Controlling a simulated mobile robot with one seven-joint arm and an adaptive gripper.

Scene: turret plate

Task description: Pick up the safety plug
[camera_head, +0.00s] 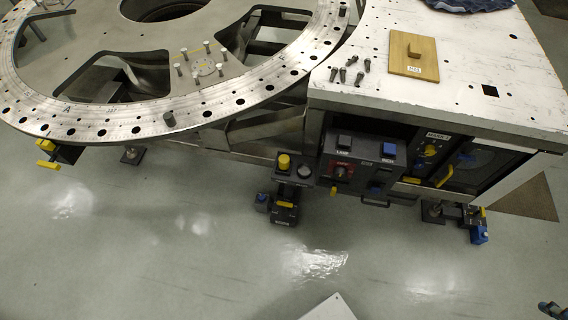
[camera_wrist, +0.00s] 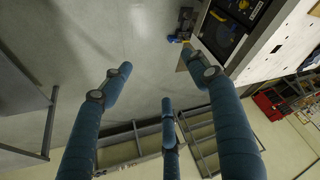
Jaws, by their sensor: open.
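A yellow round-topped plug (camera_head: 284,162) stands upright on a small dark box below the turret ring's right side in the head view. It may be the safety plug, but I cannot read a label on it. My gripper (camera_wrist: 160,78) shows in the wrist view with its blue fingers spread wide, open and empty. The yellow plug cannot be made out in the wrist view. A blue and dark piece at the lower right edge of the head view looks like part of my gripper, well away from the plug.
The perforated turret ring (camera_head: 95,125) fills the upper left. A white-topped bench (camera_head: 450,65) at the right bears a wooden block (camera_head: 413,58) and several dark bolts (camera_head: 350,72). A control box (camera_head: 350,165) with a red knob sits under it.

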